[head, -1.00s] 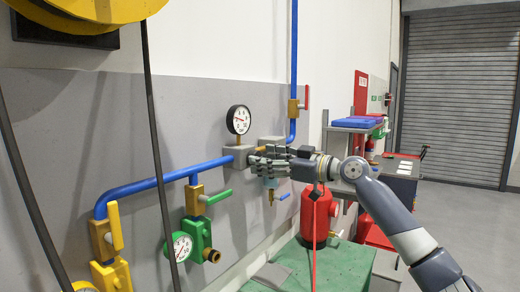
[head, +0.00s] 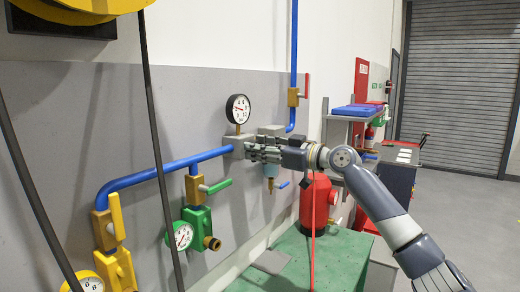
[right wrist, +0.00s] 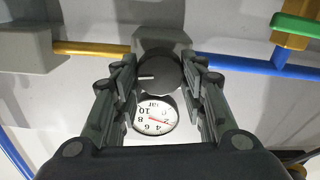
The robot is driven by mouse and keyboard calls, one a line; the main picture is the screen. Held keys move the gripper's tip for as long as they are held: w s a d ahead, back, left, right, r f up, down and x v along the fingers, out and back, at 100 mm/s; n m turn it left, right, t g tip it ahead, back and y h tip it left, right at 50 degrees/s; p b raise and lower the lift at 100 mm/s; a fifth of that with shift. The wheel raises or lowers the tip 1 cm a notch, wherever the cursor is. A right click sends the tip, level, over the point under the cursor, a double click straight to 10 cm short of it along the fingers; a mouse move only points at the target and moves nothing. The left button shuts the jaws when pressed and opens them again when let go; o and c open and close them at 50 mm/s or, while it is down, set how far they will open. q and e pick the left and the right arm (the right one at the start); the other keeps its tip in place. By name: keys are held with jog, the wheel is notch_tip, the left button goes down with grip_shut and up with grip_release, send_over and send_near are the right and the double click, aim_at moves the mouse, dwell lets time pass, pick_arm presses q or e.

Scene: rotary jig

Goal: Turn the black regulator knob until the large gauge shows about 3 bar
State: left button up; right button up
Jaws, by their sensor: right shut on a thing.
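The black regulator knob (right wrist: 158,70) is between the two fingers of my right gripper (right wrist: 164,82) in the right wrist view. It is a dark disc with a white mark pointing left. The gripper is shut on it. In the head view my right gripper (head: 256,149) reaches in from the right and hides the knob. The large gauge (head: 238,109) stands upright above the grey regulator block (head: 235,147). Its white dial, upside down in the right wrist view (right wrist: 155,114), has a red needle that seems to point between 2 and 4. My left gripper is out of view.
Blue pipe (head: 150,174) runs into the block from the left. A filter bowl (head: 270,170) hangs close below my right gripper. A small green gauge (head: 181,236) and green valve are lower left. A red tank (head: 314,205) stands on the green bench (head: 330,262).

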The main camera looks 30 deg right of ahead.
jog(key=shift+m, duration=1.4)
jog(key=o, duration=1.1)
jog(key=shift+c, duration=0.2)
jog(key=v, duration=1.2)
jog(key=shift+d+f, duration=0.1)
